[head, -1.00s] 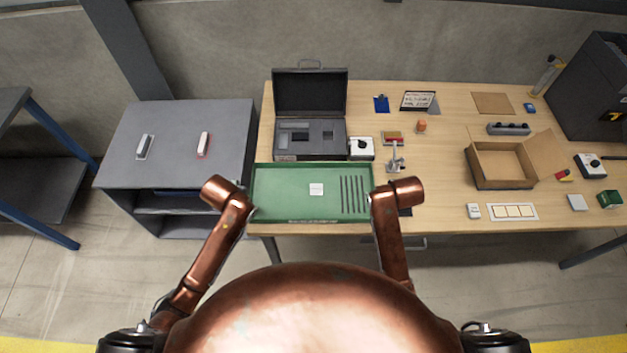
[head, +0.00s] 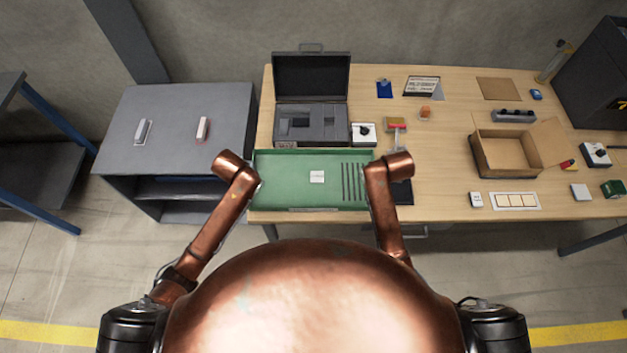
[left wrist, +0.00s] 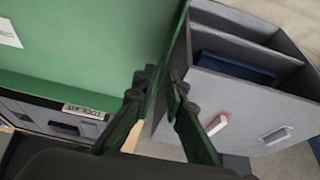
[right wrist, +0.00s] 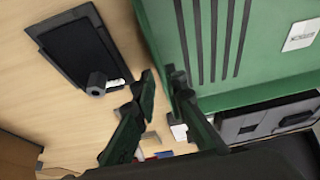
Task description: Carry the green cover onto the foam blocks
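The green cover (head: 290,195) is a shallow rectangular piece with a white label and several dark slots at its right. It spans between my two arms over the table's front left part; I cannot tell its height above the table. My left gripper (left wrist: 162,78) has its fingers on either side of the cover's left rim, close on it. My right gripper (right wrist: 160,78) has its fingers on either side of the right rim, close on it. In the head view my arms hide both grippers. I cannot make out the foam blocks for certain.
An open dark case (head: 311,125) with grey inserts stands just behind the cover. A white box (head: 363,134) with a black knob is right of it. A grey cabinet (head: 175,120) stands at left. A cardboard box (head: 505,152) and small items occupy the table's right.

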